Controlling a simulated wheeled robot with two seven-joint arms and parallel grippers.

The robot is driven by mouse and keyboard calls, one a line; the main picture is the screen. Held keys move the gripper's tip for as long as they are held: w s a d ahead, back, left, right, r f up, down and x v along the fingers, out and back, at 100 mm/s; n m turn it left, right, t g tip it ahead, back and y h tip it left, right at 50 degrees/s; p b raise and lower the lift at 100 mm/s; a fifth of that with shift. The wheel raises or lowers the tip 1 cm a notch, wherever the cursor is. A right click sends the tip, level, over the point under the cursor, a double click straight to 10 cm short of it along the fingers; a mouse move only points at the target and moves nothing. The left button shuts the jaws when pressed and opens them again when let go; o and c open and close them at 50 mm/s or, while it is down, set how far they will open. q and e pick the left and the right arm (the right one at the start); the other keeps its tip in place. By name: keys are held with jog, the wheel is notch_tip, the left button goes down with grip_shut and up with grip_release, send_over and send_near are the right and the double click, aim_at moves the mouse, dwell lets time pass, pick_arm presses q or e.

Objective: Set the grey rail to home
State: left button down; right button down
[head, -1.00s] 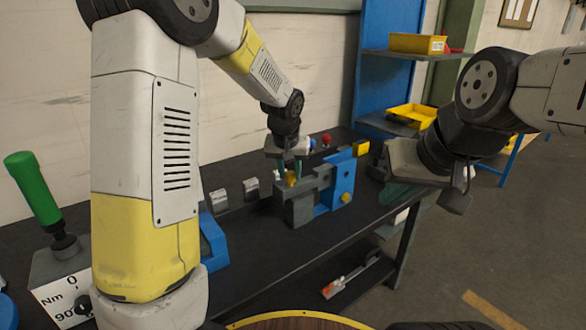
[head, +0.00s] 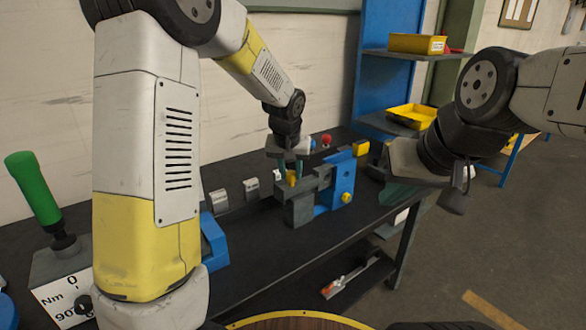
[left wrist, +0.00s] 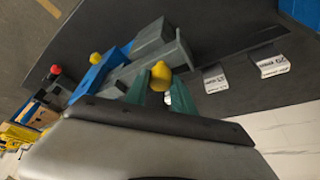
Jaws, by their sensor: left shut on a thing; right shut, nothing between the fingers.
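A grey rail (head: 316,180) lies across a grey and blue fixture (head: 342,185) on the dark bench. A yellow knob (head: 291,177) stands at the rail's near-left end. My left gripper (head: 290,170) points down and is shut on this knob; in the left wrist view the knob (left wrist: 161,72) sits between the teal fingertips (left wrist: 160,92). The rail's underside and its seat are hidden. My right gripper (head: 400,193) is shut and empty, off to the right, partly hidden by its own wrist.
Small labelled grey tags (head: 251,188) stand in a row left of the fixture; they also show in the left wrist view (left wrist: 272,66), their text unreadable. A red knob (head: 326,140) and a yellow block (head: 361,147) are behind the fixture. A green-handled torque box (head: 58,270) stands at the left.

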aim_at(310, 179)
pick_arm(q)
jog(key=w+d, duration=0.4)
jog(key=d, duration=0.1)
jog(key=shift+w, duration=0.15)
jog(key=shift+w+d+r, duration=0.1)
jog(key=shift+d+r, duration=0.05)
jog(key=shift+d, duration=0.15)
jog(key=c, duration=1.1)
grip_release()
jog(key=shift+w+d, duration=0.1)
jog(key=v, duration=0.7)
jog(key=shift+s+r, duration=0.25)
